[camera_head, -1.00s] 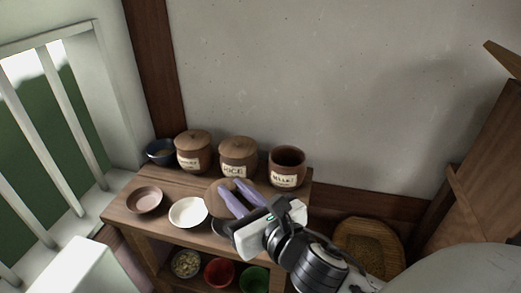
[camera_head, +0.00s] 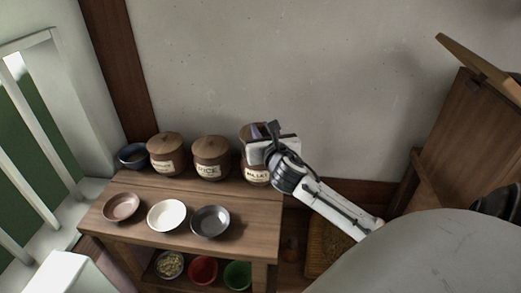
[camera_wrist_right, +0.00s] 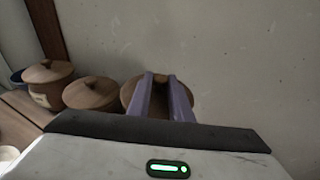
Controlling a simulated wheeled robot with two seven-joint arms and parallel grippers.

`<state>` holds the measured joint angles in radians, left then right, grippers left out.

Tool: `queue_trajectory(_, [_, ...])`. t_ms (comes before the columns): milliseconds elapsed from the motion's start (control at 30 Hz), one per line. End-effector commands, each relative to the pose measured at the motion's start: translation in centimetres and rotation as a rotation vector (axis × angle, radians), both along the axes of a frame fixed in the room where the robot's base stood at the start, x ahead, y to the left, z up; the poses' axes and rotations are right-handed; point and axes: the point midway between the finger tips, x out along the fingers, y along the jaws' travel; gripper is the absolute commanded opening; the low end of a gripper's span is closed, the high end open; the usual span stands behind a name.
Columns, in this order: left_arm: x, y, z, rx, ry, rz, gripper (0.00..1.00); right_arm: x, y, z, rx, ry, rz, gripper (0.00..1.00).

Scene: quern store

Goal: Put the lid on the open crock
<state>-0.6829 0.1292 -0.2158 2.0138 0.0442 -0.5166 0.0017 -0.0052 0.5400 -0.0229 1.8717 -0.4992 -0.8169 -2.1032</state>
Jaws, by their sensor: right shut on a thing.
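The crock with the millet label (camera_head: 255,176) stands at the right end of the shelf top, its mouth hidden behind my right gripper and the lid. My right gripper (camera_head: 256,134) is above this crock. Its purple fingers are shut on the knob of the round brown lid (camera_head: 246,131). In the right wrist view the lid (camera_wrist_right: 128,92) shows on both sides of the fingers (camera_wrist_right: 161,80). I cannot tell whether the lid touches the crock's rim. My left gripper is not in view.
Two lidded crocks, one labelled rice (camera_head: 210,160) and another (camera_head: 166,156), stand left of the millet crock. A blue bowl (camera_head: 132,155) is at the far left. Brown (camera_head: 121,207), white (camera_head: 166,216) and grey (camera_head: 210,222) dishes line the front. A wall rises behind.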

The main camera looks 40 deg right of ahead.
Motion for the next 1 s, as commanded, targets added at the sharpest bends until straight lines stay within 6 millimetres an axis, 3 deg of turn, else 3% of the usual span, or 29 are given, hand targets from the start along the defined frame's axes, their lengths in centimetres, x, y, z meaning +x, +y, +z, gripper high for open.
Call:
queue_trajectory(33, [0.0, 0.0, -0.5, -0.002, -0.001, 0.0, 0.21, 0.0, 0.0, -1.2, 0.001, 0.0, 0.0, 0.0])
queue_trajectory(267, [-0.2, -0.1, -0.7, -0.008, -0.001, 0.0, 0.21, 0.0, 0.0, -2.9, 0.0, 0.0, 0.0, 0.0])
queue_trajectory(467, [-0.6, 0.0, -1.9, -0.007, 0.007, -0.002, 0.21, 0.0, 0.1, -5.8, 0.001, 0.001, 0.001, 0.0])
queue_trajectory(867, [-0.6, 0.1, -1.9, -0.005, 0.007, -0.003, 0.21, 0.0, 0.1, -6.2, -0.003, 0.0, 0.003, 0.0])
queue_trajectory(900, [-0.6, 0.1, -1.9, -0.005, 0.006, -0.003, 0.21, 0.0, 0.1, -6.3, -0.002, 0.0, 0.002, 0.21])
queue_trajectory(1000, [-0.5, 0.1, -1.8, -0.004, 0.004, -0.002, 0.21, 0.0, 0.1, -6.2, -0.002, 0.0, 0.002, 0.38])
